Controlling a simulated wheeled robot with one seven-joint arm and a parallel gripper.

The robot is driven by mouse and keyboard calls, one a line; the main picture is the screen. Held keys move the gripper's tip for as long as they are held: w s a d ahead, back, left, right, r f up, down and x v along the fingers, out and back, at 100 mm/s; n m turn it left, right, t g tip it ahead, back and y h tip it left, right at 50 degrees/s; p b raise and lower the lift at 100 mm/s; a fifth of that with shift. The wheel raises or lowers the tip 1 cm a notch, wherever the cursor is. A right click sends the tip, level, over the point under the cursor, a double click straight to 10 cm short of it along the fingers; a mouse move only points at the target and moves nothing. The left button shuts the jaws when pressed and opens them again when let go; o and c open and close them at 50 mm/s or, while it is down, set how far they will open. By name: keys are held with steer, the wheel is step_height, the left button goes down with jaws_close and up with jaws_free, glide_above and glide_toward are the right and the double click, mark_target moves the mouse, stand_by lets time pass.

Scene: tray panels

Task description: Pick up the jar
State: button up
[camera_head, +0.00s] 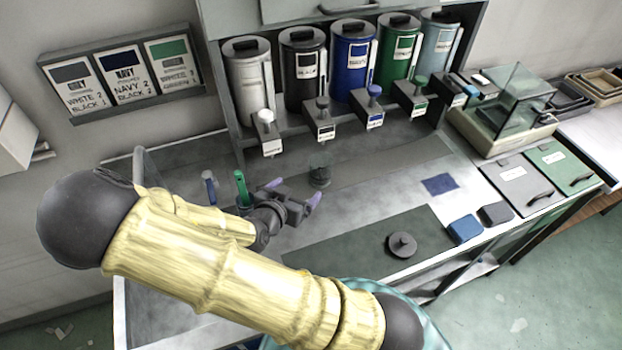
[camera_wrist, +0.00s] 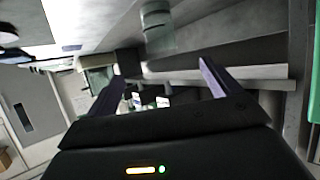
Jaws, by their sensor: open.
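The jar (camera_head: 320,176), a small clear glass one, stands upright on the grey counter below the row of canisters. It also shows at the top of the wrist view as a greenish glass cylinder (camera_wrist: 157,28). My gripper (camera_head: 294,192) is open, with its two purple-tipped fingers apart, just left of and nearer than the jar in the head view. In the wrist view, nothing is seen between the fingertips (camera_wrist: 160,72), and the jar lies beyond them, toward the top of the picture. The gap between fingers and jar is hard to judge.
Several canisters (camera_head: 303,65) with spouts line the back. A green-handled tool (camera_head: 241,188) stands close left of my gripper. A dark round lid-like piece (camera_head: 402,245) lies on the dark mat (camera_head: 345,252). A blue patch (camera_head: 439,184) and a glass-sided scale-like box (camera_head: 515,98) are to the right.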

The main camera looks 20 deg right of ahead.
mark_target(321, 171)
steer(key=shift+w+a+r+t, duration=0.1)
steer(key=shift+w+r+t, duration=0.05)
steer(key=shift+r+t, duration=0.25)
steer(key=p+x, duration=0.2)
steer(key=x, duration=1)
steer(key=shift+d+r, duration=0.15)
steer(key=shift+d, duration=0.05)
